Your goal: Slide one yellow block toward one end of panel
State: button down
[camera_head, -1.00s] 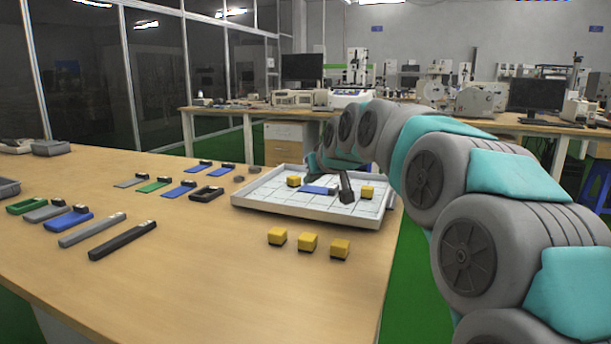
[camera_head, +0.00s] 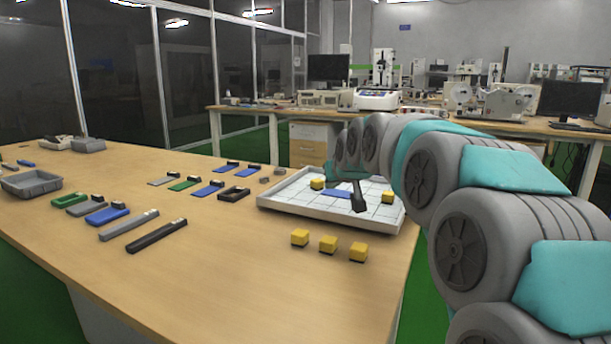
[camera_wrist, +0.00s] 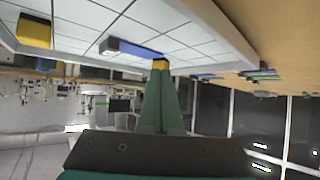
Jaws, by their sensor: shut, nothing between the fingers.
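A white tiled panel (camera_head: 283,208) with a raised rim lies on the wooden table. Two yellow blocks stand on it: a left one (camera_head: 317,184) and a right one (camera_head: 388,197). A blue piece (camera_head: 336,194) with a dark end (camera_head: 358,197) lies between them. My gripper (camera_head: 328,176) is shut and empty at the far side of the left block. The right block (camera_wrist: 33,29) is well apart.
Three more yellow blocks (camera_head: 328,244) stand in a row on the table in front of the panel. Several flat blue, green, grey and black pieces (camera_head: 157,235) and a grey bin (camera_head: 32,184) lie to the left. The front middle of the table is clear.

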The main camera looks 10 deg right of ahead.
aim_at(317, 184)
jog(key=w, duration=0.7)
jog(key=w+p, duration=0.1)
jog(key=w, duration=0.3)
jog(key=shift+w+a, duration=0.25)
jog(key=shift+f, duration=0.85)
jog(key=shift+f, duration=0.1)
